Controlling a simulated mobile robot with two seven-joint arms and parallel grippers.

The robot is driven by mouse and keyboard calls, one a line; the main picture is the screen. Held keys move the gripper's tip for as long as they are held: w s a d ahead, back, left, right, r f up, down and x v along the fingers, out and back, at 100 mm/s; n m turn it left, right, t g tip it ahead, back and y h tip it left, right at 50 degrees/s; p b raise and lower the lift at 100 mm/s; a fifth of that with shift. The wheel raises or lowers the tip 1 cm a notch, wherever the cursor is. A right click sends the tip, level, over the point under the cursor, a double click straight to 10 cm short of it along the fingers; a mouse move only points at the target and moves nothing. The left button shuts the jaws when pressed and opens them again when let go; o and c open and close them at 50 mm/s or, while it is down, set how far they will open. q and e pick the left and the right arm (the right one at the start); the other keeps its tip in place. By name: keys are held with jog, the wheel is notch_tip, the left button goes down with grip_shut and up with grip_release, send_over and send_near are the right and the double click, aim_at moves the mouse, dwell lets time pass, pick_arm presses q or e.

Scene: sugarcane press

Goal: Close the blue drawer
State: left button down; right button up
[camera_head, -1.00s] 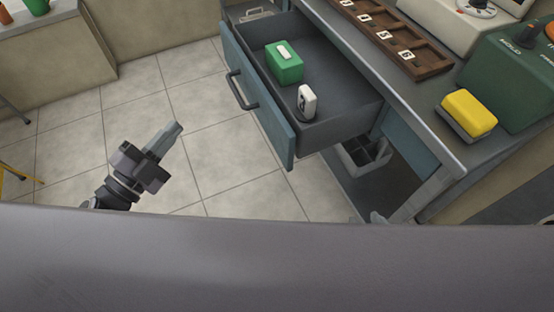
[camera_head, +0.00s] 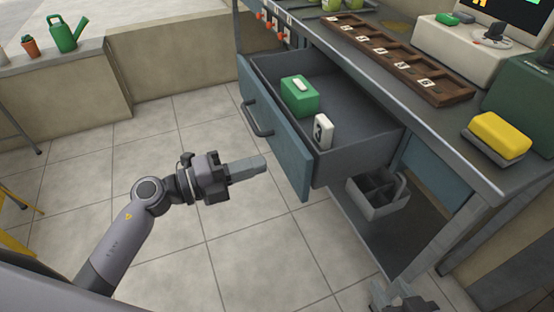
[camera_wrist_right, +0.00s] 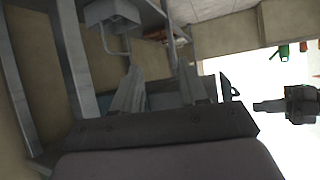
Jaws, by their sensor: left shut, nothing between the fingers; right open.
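The blue drawer (camera_head: 289,148) is pulled well out from the workbench, its dark handle (camera_head: 256,118) on the front panel. Inside it are a green box (camera_head: 300,100) with a white top piece and a white numbered block (camera_head: 323,132). My left gripper (camera_head: 262,165) is shut and empty, in front of the drawer panel and apart from it, pointing right toward its lower part. It also shows in the right wrist view (camera_wrist_right: 262,105). My right gripper (camera_head: 405,302) is low by the bench's near leg. Its fingers are spread in the right wrist view (camera_wrist_right: 160,72).
A grey divided caddy (camera_head: 376,197) stands on the shelf below the drawer. The benchtop holds a wooden numbered tray (camera_head: 392,52) and a yellow sponge-like block (camera_head: 500,135). The tiled floor before the drawer is clear. A ledge at left holds a green watering can (camera_head: 66,36).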

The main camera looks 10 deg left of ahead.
aim_at(291, 155)
pick_arm(q)
jog(key=x, duration=0.4)
jog(key=shift+w+d+b, duration=0.1)
jog(key=shift+d+b, duration=0.05)
jog(key=shift+b, duration=0.15)
jog(key=shift+w+d, duration=0.25)
jog(key=shift+d, duration=0.1)
pick_arm(e)
jog(key=shift+w+a+r, duration=0.2)
jog(key=shift+a+r, duration=0.1)
pick_arm(q)
jog(key=shift+d, duration=0.1)
